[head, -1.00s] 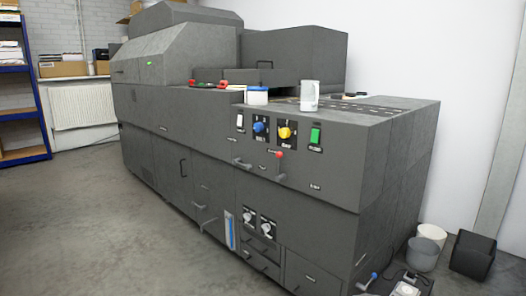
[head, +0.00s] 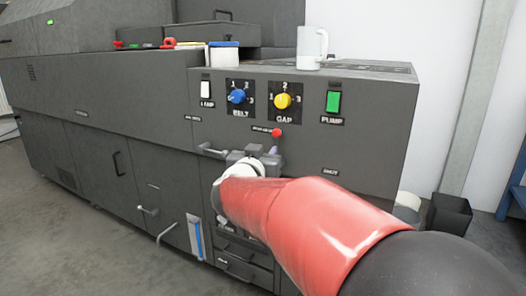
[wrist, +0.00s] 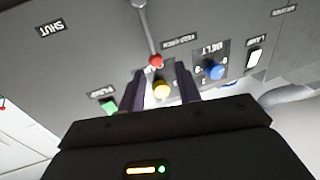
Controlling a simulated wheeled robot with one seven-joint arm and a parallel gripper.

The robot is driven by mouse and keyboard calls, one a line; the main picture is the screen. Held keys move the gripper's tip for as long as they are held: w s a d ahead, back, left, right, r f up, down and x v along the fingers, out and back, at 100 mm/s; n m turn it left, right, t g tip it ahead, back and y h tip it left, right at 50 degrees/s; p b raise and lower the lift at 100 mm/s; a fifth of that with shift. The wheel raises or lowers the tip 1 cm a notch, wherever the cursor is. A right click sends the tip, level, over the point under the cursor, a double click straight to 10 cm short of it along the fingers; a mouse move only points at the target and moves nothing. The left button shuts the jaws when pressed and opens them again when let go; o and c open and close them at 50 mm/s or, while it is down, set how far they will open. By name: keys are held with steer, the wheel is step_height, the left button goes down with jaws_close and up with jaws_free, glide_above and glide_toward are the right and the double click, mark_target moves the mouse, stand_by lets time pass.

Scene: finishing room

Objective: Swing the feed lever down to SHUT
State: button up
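The feed lever is a grey rod with a red ball knob (head: 277,132) on the machine's front panel. In the wrist view, its red knob (wrist: 156,60) lies close to my fingertips, and the rod runs to a pivot at the top edge. The knob is beside a small label that seems to read FEED OPEN. The SHUT label (wrist: 52,28) is off to the left there, and to the lower right of the knob in the head view (head: 330,172). My gripper (wrist: 160,69) is open, its fingers on either side of the knob. My arm hides the lever's lower part in the head view.
Above the lever are the blue BELT dial (head: 237,96), yellow GAP dial (head: 282,101), green PUMP switch (head: 333,102) and white LAMP switch (head: 206,89). A grey handle (head: 212,150) juts out left of my gripper. A mug (head: 312,48) stands on top.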

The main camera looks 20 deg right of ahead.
mark_target(276, 139)
steer(key=shift+m+g+h, duration=0.3)
steer(key=shift+h, duration=0.1)
steer(key=x, duration=0.4)
steer(key=b+x, duration=0.1)
steer(key=x, duration=0.3)
steer(key=shift+s+d+f, duration=0.1)
steer(key=shift+s+d, duration=0.05)
steer(key=shift+d, duration=0.2)
jaws_close()
